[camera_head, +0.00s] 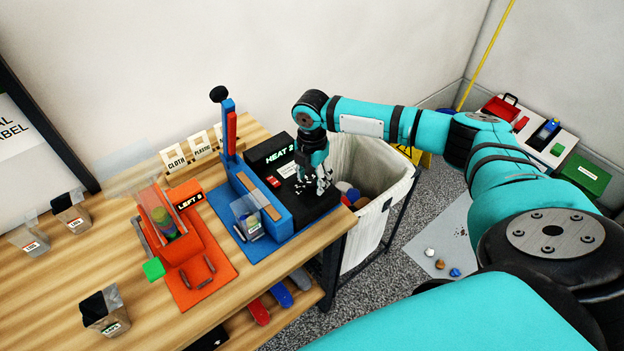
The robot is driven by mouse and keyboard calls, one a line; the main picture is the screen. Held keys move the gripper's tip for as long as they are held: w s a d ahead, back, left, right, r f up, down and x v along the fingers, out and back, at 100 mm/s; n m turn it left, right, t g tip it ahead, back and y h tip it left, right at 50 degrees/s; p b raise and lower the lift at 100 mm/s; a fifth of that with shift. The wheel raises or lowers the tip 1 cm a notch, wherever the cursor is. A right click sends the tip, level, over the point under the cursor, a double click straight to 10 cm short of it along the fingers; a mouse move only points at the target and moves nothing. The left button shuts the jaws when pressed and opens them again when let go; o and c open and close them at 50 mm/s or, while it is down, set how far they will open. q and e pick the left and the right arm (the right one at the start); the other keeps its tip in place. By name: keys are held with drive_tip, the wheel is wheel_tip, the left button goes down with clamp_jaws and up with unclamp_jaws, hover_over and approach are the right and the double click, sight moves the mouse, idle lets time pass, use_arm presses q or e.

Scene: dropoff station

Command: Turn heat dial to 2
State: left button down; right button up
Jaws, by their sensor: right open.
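The heat dial cannot be made out; the gripper covers that part of the box. I cannot tell whether the fingers touch anything. My left gripper is not in view.
A raised blue lever with a black knob (218,94) stands left of the box. A white bin (372,233) is close on the right. Clear bags lie on the table (62,291).

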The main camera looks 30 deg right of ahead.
sight(312, 183)
wheel_tip(312, 183, up, 11)
drive_tip(key=shift+f, duration=0.15)
idle(0.6)
